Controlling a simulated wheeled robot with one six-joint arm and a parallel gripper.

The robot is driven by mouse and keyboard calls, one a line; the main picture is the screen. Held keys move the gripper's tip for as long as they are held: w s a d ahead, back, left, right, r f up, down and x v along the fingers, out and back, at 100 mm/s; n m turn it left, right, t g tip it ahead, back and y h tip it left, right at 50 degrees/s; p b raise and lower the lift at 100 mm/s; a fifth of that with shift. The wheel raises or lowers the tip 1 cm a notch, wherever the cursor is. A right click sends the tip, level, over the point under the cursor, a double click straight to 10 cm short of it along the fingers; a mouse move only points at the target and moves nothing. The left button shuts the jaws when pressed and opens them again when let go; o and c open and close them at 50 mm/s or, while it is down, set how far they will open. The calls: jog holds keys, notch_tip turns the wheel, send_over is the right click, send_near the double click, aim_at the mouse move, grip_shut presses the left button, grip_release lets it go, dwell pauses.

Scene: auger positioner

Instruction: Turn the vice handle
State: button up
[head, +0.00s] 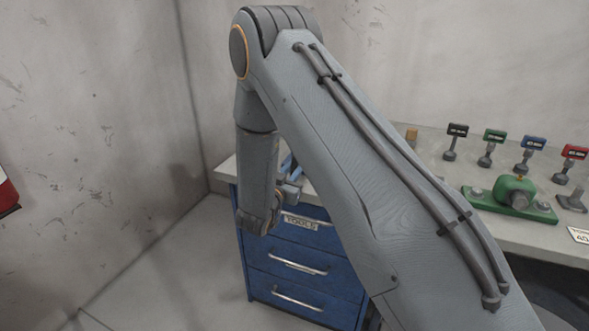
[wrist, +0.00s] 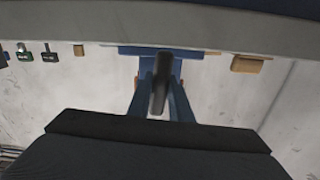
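The blue vice (head: 290,186) stands at the left end of the bench in the head view, mostly hidden behind my arm. In the wrist view, which looks upside down, the vice (wrist: 128,50) shows at upper centre with blue slanting parts below it. A dark bar (wrist: 160,86), apparently the vice handle, stands upright between these parts. My gripper (head: 270,212) is close to the vice in the head view. Its dark body (wrist: 160,128) fills the bottom of the wrist view.
A blue drawer cabinet (head: 290,265) stands under the bench (head: 430,150). A green device (head: 515,195) and several small coloured signs (head: 494,137) stand on the bench to the right. Walls close the left and back. The floor (head: 190,280) left of the cabinet is clear.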

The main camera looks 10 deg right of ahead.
grip_shut()
jog(key=shift+m, duration=0.3)
jog(key=m+b, duration=0.2)
jog(key=m, duration=0.1)
jog(key=shift+m+b, duration=0.3)
jog(key=shift+b, duration=0.05)
jog(key=shift+m+b, duration=1.4)
jog(key=shift+m, duration=0.9)
